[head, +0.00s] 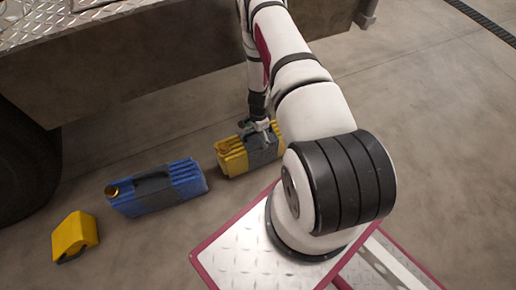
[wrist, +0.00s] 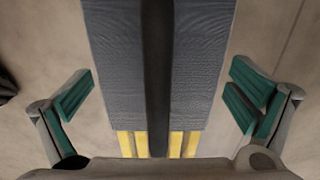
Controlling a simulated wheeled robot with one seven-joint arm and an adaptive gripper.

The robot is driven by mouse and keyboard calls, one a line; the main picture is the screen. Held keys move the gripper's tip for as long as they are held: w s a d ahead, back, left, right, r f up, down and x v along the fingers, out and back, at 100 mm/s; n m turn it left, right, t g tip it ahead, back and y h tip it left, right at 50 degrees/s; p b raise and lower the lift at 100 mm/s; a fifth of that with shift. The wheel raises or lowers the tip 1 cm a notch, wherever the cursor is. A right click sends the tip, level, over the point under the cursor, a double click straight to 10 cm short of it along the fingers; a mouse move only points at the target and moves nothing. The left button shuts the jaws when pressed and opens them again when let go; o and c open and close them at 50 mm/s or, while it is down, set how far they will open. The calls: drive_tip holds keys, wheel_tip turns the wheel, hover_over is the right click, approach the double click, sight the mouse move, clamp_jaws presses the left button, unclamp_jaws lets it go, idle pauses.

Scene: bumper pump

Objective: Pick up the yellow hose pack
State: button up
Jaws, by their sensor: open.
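The yellow hose pack (head: 232,158), with a dark grey middle, stands on the floor near the middle of the head view. My gripper (head: 262,128) is right above it, and my arm hides part of its right side. In the wrist view the hose pack shows close up as a grey textured band (wrist: 112,65) with a dark strip along its middle and yellow ribs at the bottom. My gripper (wrist: 160,100) is open, with one green-padded finger on each side of the pack. Gaps show between the fingers and the pack.
A blue pack (head: 160,190) stands on the floor left of the yellow one. A small yellow case (head: 75,236) lies farther left. A vehicle's side (head: 140,60) and dark tyre (head: 30,160) border the back and left. Floor at the right is clear.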

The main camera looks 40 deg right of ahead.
wheel_tip(320, 180, down, 4)
drive_tip(key=shift+a+r+b, duration=0.1)
drive_tip(key=shift+a+b, duration=0.05)
drive_tip(key=shift+b, duration=0.7)
drive_tip(key=shift+c, duration=0.2)
drive_tip(key=shift+r, duration=0.1)
drive_tip(key=c, duration=1.6)
